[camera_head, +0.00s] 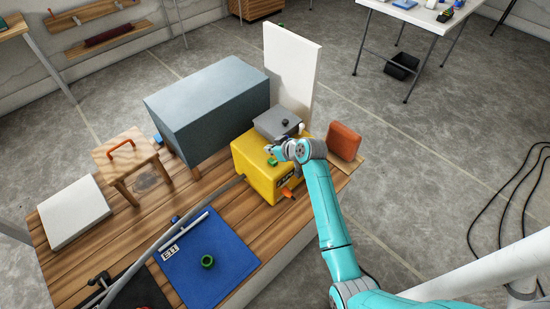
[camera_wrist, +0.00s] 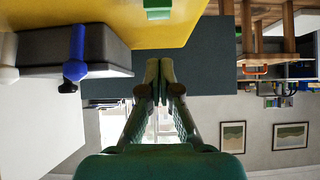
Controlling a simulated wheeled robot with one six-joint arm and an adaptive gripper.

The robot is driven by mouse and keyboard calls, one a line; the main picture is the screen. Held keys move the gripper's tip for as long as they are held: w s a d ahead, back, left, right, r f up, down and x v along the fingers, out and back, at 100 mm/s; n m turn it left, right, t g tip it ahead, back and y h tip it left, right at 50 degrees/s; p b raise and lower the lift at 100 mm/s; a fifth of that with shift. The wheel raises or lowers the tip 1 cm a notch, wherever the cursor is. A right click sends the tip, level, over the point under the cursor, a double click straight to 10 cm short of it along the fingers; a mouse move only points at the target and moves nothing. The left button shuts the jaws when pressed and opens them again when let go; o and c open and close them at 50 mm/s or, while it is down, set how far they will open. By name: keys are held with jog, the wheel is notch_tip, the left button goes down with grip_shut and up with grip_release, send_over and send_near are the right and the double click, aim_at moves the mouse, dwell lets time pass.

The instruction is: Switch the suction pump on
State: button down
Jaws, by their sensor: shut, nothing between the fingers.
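The suction pump seems to be the yellow box (camera_head: 250,173) on the wooden bench, with a dark label and an orange part on its front. A small green piece (camera_head: 272,161), perhaps its switch, sits on its top. In the wrist view, the yellow surface (camera_wrist: 70,22) fills the upper edge and a green block (camera_wrist: 158,8) shows at the top. My gripper (camera_head: 270,149) is over the box's top, close to the green piece. In the wrist view my gripper (camera_wrist: 161,84) is shut and empty. I cannot tell whether it touches anything.
A large blue-grey block (camera_head: 205,105) is left, an orange-brown block (camera_head: 345,141) right. A blue mat (camera_head: 225,272) holds a green ring (camera_head: 208,261). A grey hose crosses the bench.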

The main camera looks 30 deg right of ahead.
jog(key=s+d+r, duration=0.1)
jog(key=s+r, duration=0.4)
jog(key=r, duration=0.3)
jog(key=shift+s+r, duration=0.25)
jog(key=shift+r, duration=0.05)
jog(key=s+a+f+m+t+h, duration=0.1)
jog(key=s+a+f, duration=0.25)
jog(key=s, duration=0.35)
jog(key=s+a+f+m+h, duration=0.1)
jog(key=s+a+f, duration=0.25)
jog(key=s, duration=0.45)
jog(key=s+a+f+m+t, duration=0.1)
jog(key=s+a+f, duration=0.25)
jog(key=s, duration=0.35)
jog(key=s+a+r+t, duration=0.1)
jog(key=s+a+r, duration=0.1)
jog(key=s+r, duration=0.6)
jog(key=s+a+r+t, duration=0.2)
jog(key=s+r, duration=0.5)
jog(key=s, duration=0.9)
jog(key=shift+a+r+n, duration=0.35)
jog(key=shift+a+n, duration=0.05)
jog(key=shift+a, duration=0.3)
